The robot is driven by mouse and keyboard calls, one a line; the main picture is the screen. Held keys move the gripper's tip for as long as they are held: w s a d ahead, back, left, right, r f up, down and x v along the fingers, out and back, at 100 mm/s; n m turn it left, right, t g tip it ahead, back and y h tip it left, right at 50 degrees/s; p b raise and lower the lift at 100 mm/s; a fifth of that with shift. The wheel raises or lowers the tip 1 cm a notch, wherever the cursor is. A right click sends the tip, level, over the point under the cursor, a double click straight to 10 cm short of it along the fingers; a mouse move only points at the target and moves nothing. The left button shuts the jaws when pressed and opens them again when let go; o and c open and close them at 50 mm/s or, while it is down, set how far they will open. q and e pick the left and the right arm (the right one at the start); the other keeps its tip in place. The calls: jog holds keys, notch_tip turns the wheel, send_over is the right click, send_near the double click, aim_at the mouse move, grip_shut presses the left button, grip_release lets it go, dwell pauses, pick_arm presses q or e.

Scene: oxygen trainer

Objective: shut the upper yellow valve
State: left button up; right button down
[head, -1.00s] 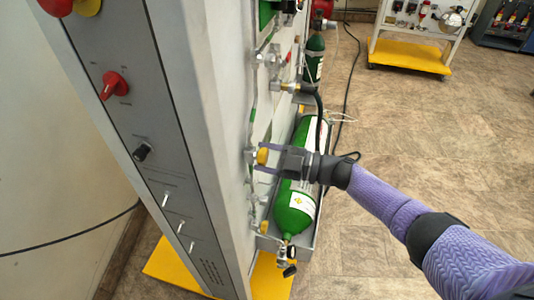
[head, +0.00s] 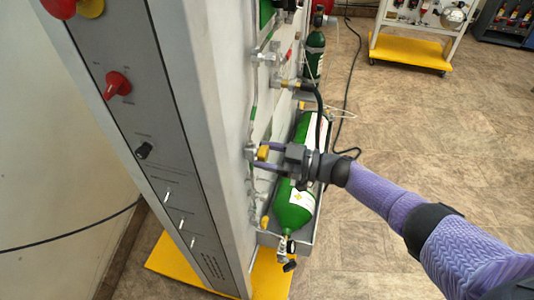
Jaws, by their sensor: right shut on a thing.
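The upper yellow valve (head: 263,153) sits on the pipework on the side of the grey panel, left of centre in the head view. My right gripper (head: 267,155) reaches in from the right and is shut on its yellow knob, one finger above it and one below. A second yellow valve (head: 265,222) shows lower on the same panel, apart from the gripper. My left gripper is not in view.
A green oxygen cylinder (head: 293,207) lies in a grey tray under my right gripper. A black hose (head: 319,110) hangs close above it. The panel front (head: 130,110) carries a red knob (head: 117,84) and several switches. Open floor (head: 440,150) lies to the right.

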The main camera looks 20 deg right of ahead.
jog(key=shift+c, duration=0.5)
grip_release()
jog(key=v, duration=1)
